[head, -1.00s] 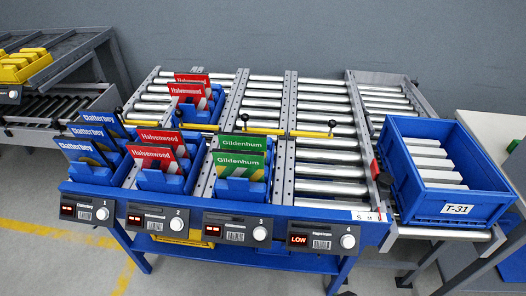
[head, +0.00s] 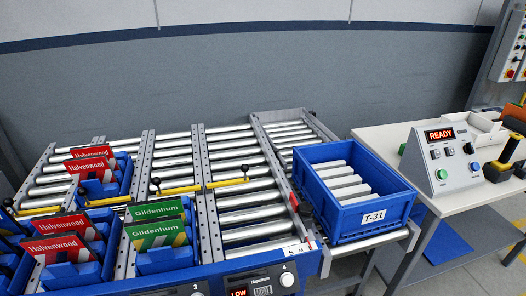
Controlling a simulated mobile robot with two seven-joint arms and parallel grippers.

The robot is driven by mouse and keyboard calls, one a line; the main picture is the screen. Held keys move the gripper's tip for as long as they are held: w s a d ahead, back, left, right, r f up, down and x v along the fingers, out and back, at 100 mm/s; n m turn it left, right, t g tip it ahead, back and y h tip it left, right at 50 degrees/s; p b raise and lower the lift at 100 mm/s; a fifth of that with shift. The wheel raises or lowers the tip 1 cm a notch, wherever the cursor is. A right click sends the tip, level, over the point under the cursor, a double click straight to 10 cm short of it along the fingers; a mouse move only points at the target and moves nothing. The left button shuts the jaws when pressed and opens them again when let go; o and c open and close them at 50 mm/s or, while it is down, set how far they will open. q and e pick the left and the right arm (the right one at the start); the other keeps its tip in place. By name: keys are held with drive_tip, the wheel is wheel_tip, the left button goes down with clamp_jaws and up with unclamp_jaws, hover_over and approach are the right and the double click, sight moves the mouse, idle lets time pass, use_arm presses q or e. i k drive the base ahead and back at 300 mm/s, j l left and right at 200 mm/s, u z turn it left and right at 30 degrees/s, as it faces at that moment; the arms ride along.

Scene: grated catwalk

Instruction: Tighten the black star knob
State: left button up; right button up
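No knob here is clearly star-shaped. A dark rounded part (head: 305,209) sits on the right side rail of the roller rack, just below a red piece (head: 293,201); it may be the black star knob, but it is too small to tell. Small black round knobs also stand on the yellow bars, one at the middle (head: 155,181) and one farther right (head: 245,169). Neither of my grippers is in view.
A blue tote (head: 374,217) marked T-31 holds several pale bars, right of the rack (head: 202,165). A white table (head: 382,137) carries a READY control box (head: 440,160) and a yellow-black tool (head: 503,160). Blue bins with Halvenwood (head: 62,249) and Gildenhum (head: 158,235) cards fill the left.

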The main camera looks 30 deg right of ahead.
sight(305, 208)
drive_tip(key=z, duration=1.25)
